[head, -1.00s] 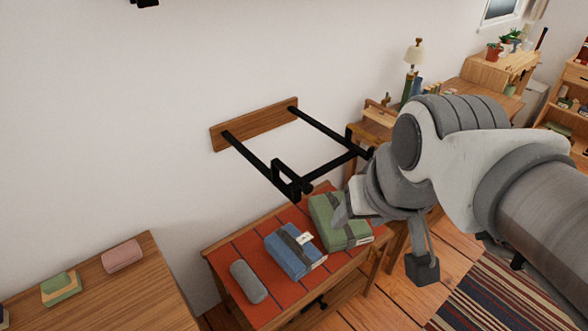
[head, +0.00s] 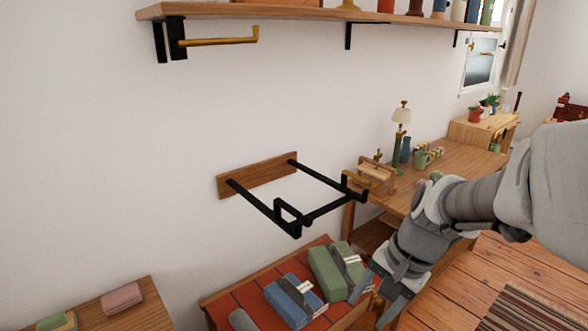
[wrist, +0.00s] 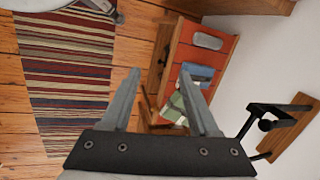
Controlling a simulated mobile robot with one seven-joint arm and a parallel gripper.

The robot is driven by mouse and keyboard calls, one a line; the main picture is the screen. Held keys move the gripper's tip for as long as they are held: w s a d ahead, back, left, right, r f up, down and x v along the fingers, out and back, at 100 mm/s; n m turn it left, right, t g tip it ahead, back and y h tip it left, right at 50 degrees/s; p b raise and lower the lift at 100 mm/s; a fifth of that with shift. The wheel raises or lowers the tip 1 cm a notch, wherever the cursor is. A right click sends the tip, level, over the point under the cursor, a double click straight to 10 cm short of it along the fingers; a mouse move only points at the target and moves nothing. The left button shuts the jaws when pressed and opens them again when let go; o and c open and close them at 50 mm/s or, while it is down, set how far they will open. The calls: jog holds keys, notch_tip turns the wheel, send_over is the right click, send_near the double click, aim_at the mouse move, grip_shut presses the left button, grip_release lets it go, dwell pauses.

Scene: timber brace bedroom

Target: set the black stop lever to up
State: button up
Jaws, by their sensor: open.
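A black metal frame (head: 325,208) sticks out from a wooden board (head: 258,176) on the wall. It has two arms and a front crossbar. Part of the frame also shows at the right of the wrist view (wrist: 247,126). My gripper (head: 380,297) is open and empty, pointing down, right of and below the frame and apart from it. Its fingers also show in the wrist view (wrist: 160,76).
A bench with an orange top (head: 250,291) stands below the frame, holding a green bundle (head: 330,270), a blue bundle (head: 290,299) and a grey roll. A shelf (head: 320,12) with a brass bar (head: 220,41) is above. A desk (head: 452,160) stands behind.

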jog(key=w+d+f+n+t+y+b, duration=0.2)
jog(key=d+f+n+t+y+b, duration=0.15)
jog(key=f+n, duration=1.05)
jog(key=w+d+f+n+t+y+b, duration=0.2)
jog(key=f+n+t+b, duration=0.5)
jog(key=f, duration=1.2)
jog(key=w+d+f+n+t+y+b, duration=0.2)
jog(key=f+n+y, duration=0.1)
jog(key=f+n, duration=1.2)
jog(key=shift+m+h, duration=0.25)
jog(key=shift+m, duration=0.55)
jog(key=b+x, duration=0.1)
jog(key=x, duration=0.4)
jog(key=f+b+x, duration=0.1)
jog(key=x, duration=0.5)
jog(key=b+x, duration=0.1)
jog(key=x, duration=0.4)
jog(key=shift+w+f, duration=0.3)
jog(key=shift+f, duration=0.05)
grip_shut()
